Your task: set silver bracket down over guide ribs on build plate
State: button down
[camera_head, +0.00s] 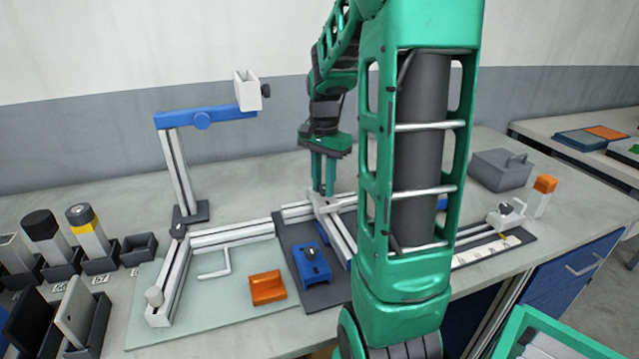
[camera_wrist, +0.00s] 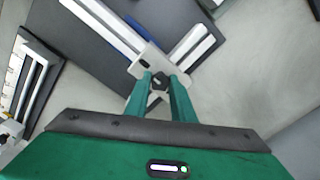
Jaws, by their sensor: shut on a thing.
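My gripper (camera_head: 323,192) points down at the back of the dark build plate (camera_head: 290,232), its two green fingers close together. In the wrist view my gripper (camera_wrist: 160,82) is shut around a small dark part at the edge of a silver piece (camera_wrist: 147,62), which appears to be the silver bracket. In the head view the silver bracket (camera_head: 322,204) is at the fingertips, where silver rails (camera_wrist: 98,20) meet at a corner. I cannot tell whether it touches the plate or rails. I cannot make out the guide ribs; my arm hides the plate's right part.
A blue clamp-like block (camera_head: 314,264) stands on the plate's front. To its left are an orange block (camera_head: 267,287), a thin white U-shaped piece (camera_head: 213,265) and an L-shaped silver rail (camera_head: 230,236) on a pale mat. A blue-armed stand (camera_head: 173,165) rises at the back left.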

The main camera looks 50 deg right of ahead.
jog(key=shift+f, duration=0.25)
jog(key=c, duration=1.4)
grip_release()
jog(key=shift+c, duration=0.2)
jog(key=shift+r, duration=0.1)
notch_tip(320, 180, up, 10)
jog(key=shift+r, duration=0.25)
